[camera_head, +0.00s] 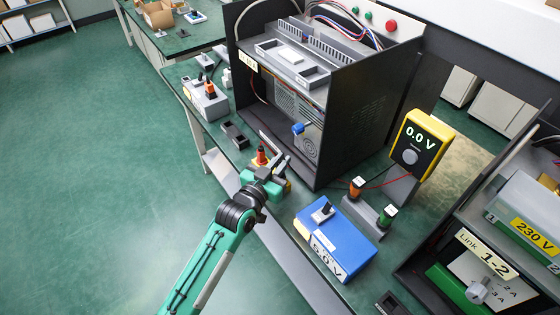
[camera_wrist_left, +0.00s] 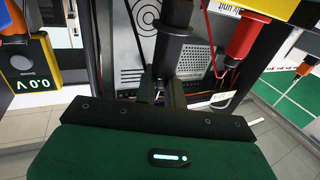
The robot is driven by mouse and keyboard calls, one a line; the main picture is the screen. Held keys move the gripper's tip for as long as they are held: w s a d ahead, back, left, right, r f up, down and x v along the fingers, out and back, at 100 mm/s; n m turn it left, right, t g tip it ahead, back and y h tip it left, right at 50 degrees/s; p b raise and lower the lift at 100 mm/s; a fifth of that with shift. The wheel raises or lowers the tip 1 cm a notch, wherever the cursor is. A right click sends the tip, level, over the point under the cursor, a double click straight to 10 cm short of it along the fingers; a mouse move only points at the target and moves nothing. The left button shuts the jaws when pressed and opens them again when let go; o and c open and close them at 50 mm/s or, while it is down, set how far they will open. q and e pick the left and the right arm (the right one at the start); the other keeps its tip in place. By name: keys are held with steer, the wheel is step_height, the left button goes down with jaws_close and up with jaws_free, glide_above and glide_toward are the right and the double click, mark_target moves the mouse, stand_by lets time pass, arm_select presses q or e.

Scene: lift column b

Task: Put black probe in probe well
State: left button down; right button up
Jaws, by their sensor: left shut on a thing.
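My left gripper (camera_head: 280,150) is at the near edge of the bench, in front of the black cabinet. In the left wrist view its jaws are shut on a black probe (camera_wrist_left: 172,45), which stands between the fingers. In the head view the probe is hard to make out against the gripper. A red probe (camera_head: 262,155) is just left of the gripper; it also shows at the right of the left wrist view (camera_wrist_left: 243,40). A yellow meter (camera_head: 412,145) reads 0.0 V. I cannot make out the probe well for certain. My right gripper is not in view.
The open black cabinet (camera_head: 345,145) stands close behind the gripper. A blue 5.0 V box (camera_head: 345,245) is to its right, beside a grey holder (camera_head: 362,216) with orange and green pieces. A small black block (camera_head: 235,135) and a grey box (camera_head: 207,103) are to the left.

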arm_select(q)
steer(key=shift+f+b, duration=0.6)
steer(key=shift+f, duration=0.55)
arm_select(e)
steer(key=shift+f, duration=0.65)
arm_select(q)
steer(key=c, duration=1.4)
jaws_free()
steer(key=shift+s+a, duration=0.1)
steer(key=b+v, duration=0.1)
steer(key=v, duration=1.2)
steer(key=shift+s, duration=0.35)
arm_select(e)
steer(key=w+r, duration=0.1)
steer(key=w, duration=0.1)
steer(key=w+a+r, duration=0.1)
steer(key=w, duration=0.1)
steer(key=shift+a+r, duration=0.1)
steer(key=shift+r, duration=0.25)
arm_select(q)
steer(key=shift+a, duration=0.15)
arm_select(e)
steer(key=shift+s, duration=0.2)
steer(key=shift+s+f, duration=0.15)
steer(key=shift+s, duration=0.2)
